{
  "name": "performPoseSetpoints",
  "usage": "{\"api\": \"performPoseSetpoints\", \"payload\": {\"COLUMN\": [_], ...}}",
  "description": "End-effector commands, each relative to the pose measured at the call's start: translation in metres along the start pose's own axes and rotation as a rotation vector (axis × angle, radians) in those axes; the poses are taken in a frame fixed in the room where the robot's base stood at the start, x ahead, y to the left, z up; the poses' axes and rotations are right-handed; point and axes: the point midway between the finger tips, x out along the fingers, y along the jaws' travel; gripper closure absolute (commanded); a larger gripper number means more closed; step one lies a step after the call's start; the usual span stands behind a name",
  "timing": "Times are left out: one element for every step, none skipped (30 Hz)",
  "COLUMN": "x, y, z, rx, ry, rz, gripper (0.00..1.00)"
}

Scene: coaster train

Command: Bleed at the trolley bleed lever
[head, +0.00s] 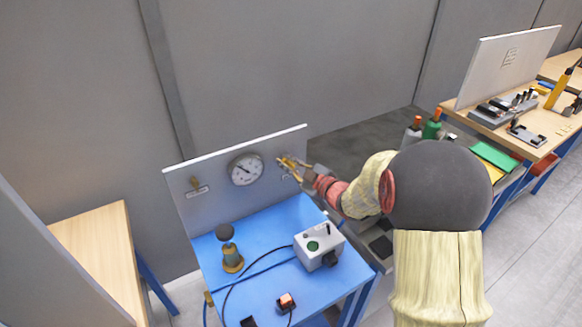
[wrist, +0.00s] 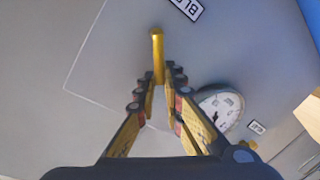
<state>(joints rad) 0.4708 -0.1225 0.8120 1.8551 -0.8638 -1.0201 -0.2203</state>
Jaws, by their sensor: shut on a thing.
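The trolley's upright grey panel carries a yellow bleed lever, a slim bar that shows in the wrist view (wrist: 157,45) against the panel. My gripper (head: 291,163) is at the panel's right part, to the right of the round gauge. In the wrist view my gripper (wrist: 158,80) has its two fingers closed on either side of the lever, with the lever's end sticking out beyond the tips. A white label with dark letters (wrist: 187,8) sits near the lever, cut by the frame edge. The fingers hide the lever in the head view.
The round gauge (head: 245,169) is left of my gripper. A small brass fitting (head: 195,183) is further left. The blue trolley top (head: 262,243) below holds a grey box (head: 320,246), a brass post with dark knob (head: 229,250) and cables. A wooden bench (head: 540,125) stands right.

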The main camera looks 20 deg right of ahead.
Motion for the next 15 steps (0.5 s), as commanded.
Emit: {"api": "performPoseSetpoints", "payload": {"x": [0.001, 0.002, 0.002, 0.002, 0.003, 0.003, 0.003, 0.004, 0.004, 0.004, 0.005, 0.005, 0.006, 0.006, 0.006], "y": [-0.006, -0.008, -0.011, -0.012, -0.013, -0.016, -0.018, -0.019, -0.021, -0.023, -0.024, -0.027, -0.028, -0.03, -0.032], "z": [0.003, 0.003, 0.003, 0.004, 0.003, 0.004, 0.004, 0.004, 0.005, 0.006, 0.006, 0.008, 0.008, 0.009, 0.01], "rx": [-0.043, -0.072, -0.109, -0.137, -0.165, -0.202, -0.23, -0.259, -0.296, -0.323, -0.351, -0.388, -0.416, -0.444, -0.48], "ry": [-0.006, -0.012, -0.019, -0.025, -0.03, -0.038, -0.043, -0.048, -0.056, -0.062, -0.067, -0.075, -0.08, -0.085, -0.092], "rz": [0.0, 0.0, 0.0, -0.001, 0.0, -0.001, 0.0, 0.0, 0.0, 0.001, 0.001, 0.0, 0.001, 0.0, 0.0], "gripper": [1.0, 1.0, 1.0, 1.0, 1.0, 1.0, 1.0, 1.0, 1.0, 1.0, 1.0, 1.0, 1.0, 1.0, 1.0]}}
